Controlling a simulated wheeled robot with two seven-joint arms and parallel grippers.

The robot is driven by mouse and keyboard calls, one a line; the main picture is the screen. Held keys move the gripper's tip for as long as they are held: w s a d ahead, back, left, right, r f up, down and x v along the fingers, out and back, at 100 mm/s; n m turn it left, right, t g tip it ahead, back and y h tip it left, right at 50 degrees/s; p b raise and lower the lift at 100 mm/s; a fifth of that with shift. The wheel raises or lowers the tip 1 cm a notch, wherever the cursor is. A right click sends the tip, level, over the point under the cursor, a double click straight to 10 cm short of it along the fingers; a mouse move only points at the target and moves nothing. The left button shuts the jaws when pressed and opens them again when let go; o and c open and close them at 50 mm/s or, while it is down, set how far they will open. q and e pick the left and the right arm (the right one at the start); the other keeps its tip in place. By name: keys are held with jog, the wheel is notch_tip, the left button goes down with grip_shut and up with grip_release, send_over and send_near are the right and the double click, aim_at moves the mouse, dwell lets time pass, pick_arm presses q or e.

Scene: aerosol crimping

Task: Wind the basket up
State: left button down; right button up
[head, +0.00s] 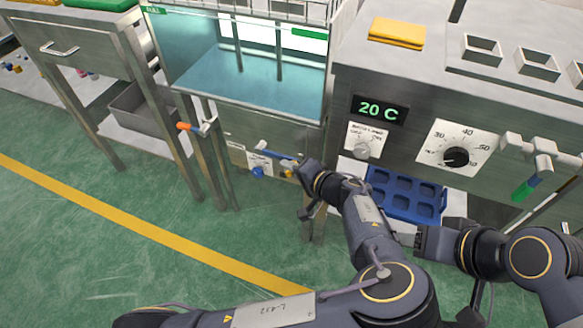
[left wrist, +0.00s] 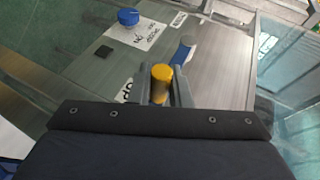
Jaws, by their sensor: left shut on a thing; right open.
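The yellow handle (left wrist: 161,80) stands between my left gripper's fingers (left wrist: 160,88) in the left wrist view. It also shows as a small yellow knob (head: 286,173) in the head view, low on the tank's front panel. My left gripper (head: 297,171) is shut on it. Part of a label with "UP" (left wrist: 127,90) shows beside the fingers. The glass tank (head: 240,70) holds bluish water, and wire basket work (head: 285,9) shows at its top edge. My right gripper (head: 428,238) is open at the lower right, below a blue tray; its fingertips are hard to make out.
A blue knob (head: 258,171) and a blue-handled lever (head: 275,152) sit close to my left gripper. An orange-handled valve (head: 190,126) is further left. The blue tray (head: 405,195) and a bench with a dial (head: 456,157) are at right. The green floor is clear.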

pick_arm(q)
jog(key=shift+s+a+f, duration=0.1)
jog(key=shift+a+f, duration=0.05)
jog(key=shift+f, duration=0.15)
pick_arm(e)
jog(key=shift+f, duration=0.1)
pick_arm(q)
jog(key=c, duration=1.5)
grip_release()
jog(key=shift+o, duration=0.8)
jog(key=shift+r, duration=0.15)
